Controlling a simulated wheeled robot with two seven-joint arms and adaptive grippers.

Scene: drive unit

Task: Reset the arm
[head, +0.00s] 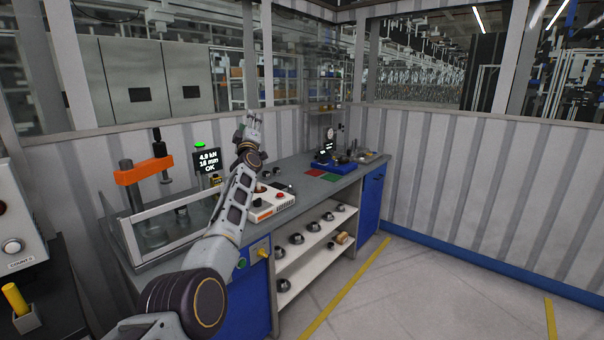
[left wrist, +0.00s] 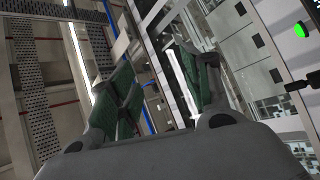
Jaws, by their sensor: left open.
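My left arm (head: 232,205) reaches up from the lower left over the workbench in the head view. My left gripper (head: 252,121) points upward above the bench, in front of the grey wall. In the left wrist view its two green-padded fingers (left wrist: 160,85) are spread apart with nothing between them. The fingers point toward the ceiling structure and the windows. My right gripper shows in neither view.
The workbench (head: 316,188) carries an orange-topped press (head: 143,168), a display reading 4.9 kN (head: 207,161), a white control box (head: 270,203) and a blue fixture (head: 335,164). Several round parts lie on the shelf below. The floor (head: 430,290) at right is clear.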

